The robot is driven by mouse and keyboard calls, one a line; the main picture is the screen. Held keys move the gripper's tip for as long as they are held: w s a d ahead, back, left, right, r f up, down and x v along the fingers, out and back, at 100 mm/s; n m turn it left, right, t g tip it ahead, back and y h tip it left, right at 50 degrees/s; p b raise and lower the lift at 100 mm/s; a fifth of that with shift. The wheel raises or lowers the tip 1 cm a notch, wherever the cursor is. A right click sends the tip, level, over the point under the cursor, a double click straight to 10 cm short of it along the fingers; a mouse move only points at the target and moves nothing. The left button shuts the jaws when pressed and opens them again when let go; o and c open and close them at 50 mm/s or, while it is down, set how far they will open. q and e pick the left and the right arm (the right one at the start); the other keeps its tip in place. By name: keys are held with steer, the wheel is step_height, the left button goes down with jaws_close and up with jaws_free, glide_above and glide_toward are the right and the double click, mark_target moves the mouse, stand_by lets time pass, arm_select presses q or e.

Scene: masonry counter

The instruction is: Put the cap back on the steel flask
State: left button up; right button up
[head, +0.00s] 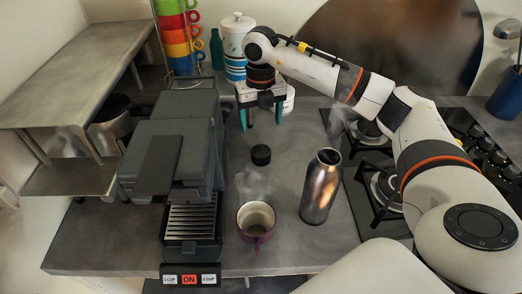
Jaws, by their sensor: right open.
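The steel flask (319,190) stands upright on the counter, right of centre, its dark mouth open and faint steam above it. The black cap (261,155) sits alone on the counter, to the left of and behind the flask. My right gripper (261,122) is open and empty, its teal fingers pointing down. In the picture it is just above and behind the cap, apart from it. My left gripper is not in view.
A purple mug (256,223) steams in front of the cap. A dark coffee machine (175,150) stands left, a gas hob (375,180) lies right. A white-and-blue canister (237,45) and stacked coloured cups (178,40) stand behind. Counter around the cap is clear.

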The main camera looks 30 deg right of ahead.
steer(key=p, duration=0.2)
glide_above(262, 152)
steer(key=f, duration=0.6)
steer(key=shift+w+f, duration=0.2)
steer(key=shift+w, duration=0.15)
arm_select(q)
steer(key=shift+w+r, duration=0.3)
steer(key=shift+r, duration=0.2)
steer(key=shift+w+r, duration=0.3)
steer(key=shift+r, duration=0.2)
arm_select(e)
steer(key=shift+f, duration=0.3)
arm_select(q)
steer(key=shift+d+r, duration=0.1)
arm_select(e)
steer(key=f, duration=0.1)
steer(key=f+p, duration=0.1)
steer(key=f, duration=0.1)
steer(key=f+p, duration=0.1)
steer(key=shift+s+f, duration=0.2)
steer(key=shift+s, duration=0.2)
steer(key=shift+f, duration=0.4)
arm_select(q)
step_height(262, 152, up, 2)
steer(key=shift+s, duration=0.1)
arm_select(e)
steer(key=c, duration=1.1)
